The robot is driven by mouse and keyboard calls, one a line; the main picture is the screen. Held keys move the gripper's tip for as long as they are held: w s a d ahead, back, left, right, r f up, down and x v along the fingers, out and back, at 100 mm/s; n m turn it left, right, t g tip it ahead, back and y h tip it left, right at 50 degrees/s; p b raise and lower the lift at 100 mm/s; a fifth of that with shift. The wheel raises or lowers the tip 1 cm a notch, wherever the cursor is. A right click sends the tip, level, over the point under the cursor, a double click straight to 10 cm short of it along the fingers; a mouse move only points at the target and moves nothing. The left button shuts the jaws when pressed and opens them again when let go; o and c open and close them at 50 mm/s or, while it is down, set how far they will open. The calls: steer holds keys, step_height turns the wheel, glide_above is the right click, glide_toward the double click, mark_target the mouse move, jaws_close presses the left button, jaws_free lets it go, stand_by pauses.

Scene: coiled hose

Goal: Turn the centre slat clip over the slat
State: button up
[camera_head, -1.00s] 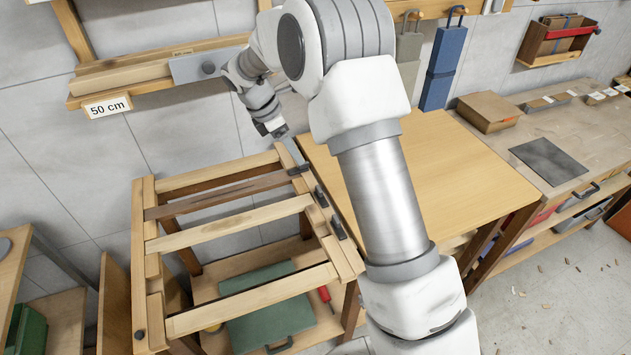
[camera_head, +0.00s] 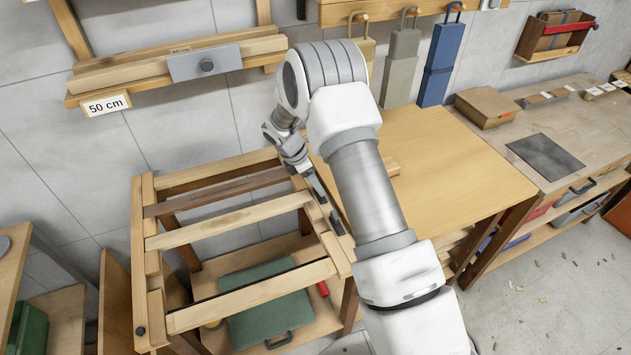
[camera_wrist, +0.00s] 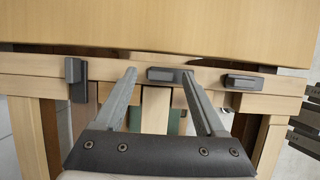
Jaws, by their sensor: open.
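The centre slat clip (camera_wrist: 163,74) is a small dark block lying along the rail (camera_wrist: 210,78) in the wrist view, above the end of the middle slat (camera_wrist: 155,110). That slat (camera_head: 230,221) is pale wood in the head view. My gripper (camera_wrist: 160,72) is open, its fingertips at either end of the centre clip. The right fingertip overlaps the clip's right end; I cannot tell whether it touches. In the head view my gripper (camera_head: 314,186) is low over the rack's right rail and hides most of this clip.
In the wrist view the left clip (camera_wrist: 75,72) stands crosswise to the rail, and the right clip (camera_wrist: 240,82) lies along it. A wooden tabletop (camera_head: 440,165) adjoins the rack's right side. A green case (camera_head: 270,310) lies on the shelf below.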

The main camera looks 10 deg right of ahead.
steer(key=shift+d+f, duration=0.15)
steer(key=shift+f, duration=0.2)
jaws_close()
